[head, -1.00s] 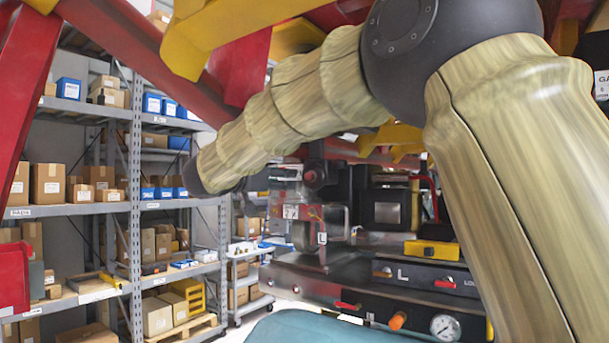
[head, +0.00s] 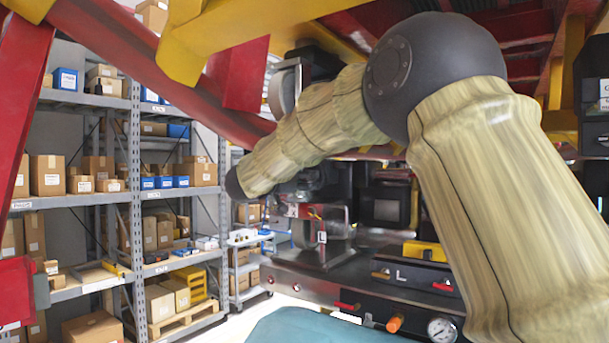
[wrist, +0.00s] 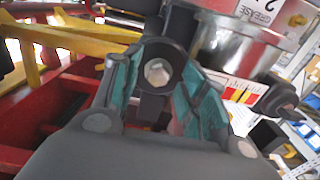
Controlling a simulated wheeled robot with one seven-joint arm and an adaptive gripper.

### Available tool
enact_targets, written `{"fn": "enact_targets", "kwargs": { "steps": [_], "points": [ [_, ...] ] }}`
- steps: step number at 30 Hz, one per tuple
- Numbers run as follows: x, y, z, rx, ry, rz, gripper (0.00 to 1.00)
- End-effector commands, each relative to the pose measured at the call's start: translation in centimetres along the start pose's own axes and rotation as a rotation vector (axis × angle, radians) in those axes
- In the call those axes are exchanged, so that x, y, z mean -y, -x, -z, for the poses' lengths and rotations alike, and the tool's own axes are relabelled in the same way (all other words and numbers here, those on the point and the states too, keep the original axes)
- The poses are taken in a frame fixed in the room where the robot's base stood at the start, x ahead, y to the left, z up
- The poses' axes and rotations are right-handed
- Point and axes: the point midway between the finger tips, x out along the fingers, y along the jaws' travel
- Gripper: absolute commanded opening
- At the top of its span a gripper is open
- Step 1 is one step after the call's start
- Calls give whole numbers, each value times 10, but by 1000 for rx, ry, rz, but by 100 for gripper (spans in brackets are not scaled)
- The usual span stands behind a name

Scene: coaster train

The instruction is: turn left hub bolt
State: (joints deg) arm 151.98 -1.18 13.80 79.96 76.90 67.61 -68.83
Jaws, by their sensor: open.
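In the wrist view a pale hex bolt head (wrist: 157,73) sits in a round dark boss on a dark block. My gripper (wrist: 156,62) is open, with one teal-lined finger to the left of the bolt and one to the right. The bolt shows between the fingers; I cannot tell whether either finger touches it. In the head view my arm covers much of the middle, and I cannot make out the gripper or the bolt clearly.
In the wrist view a shiny metal cylinder (wrist: 240,42) and a dark round knob (wrist: 279,98) stand close on the right. Red and yellow beams (wrist: 85,38) lie on the left. In the head view a bench panel with a gauge (head: 441,328) and storage shelves (head: 85,202) flank my arm.

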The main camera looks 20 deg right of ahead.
Motion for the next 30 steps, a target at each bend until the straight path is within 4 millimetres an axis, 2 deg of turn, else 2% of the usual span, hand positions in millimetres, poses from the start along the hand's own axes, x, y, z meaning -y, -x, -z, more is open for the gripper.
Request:
{"fn": "enact_targets", "kwargs": {
  "steps": [11,14,18,19,30],
  "points": [
    [0,-6,0,0,-1,0,43],
    [0,-6,0,0,-1,0,28],
    [0,-5,0,0,-1,0,3],
    [0,-5,0,0,-1,0,0],
    [0,-6,-2,0,-44,0,0]
  ]
}}
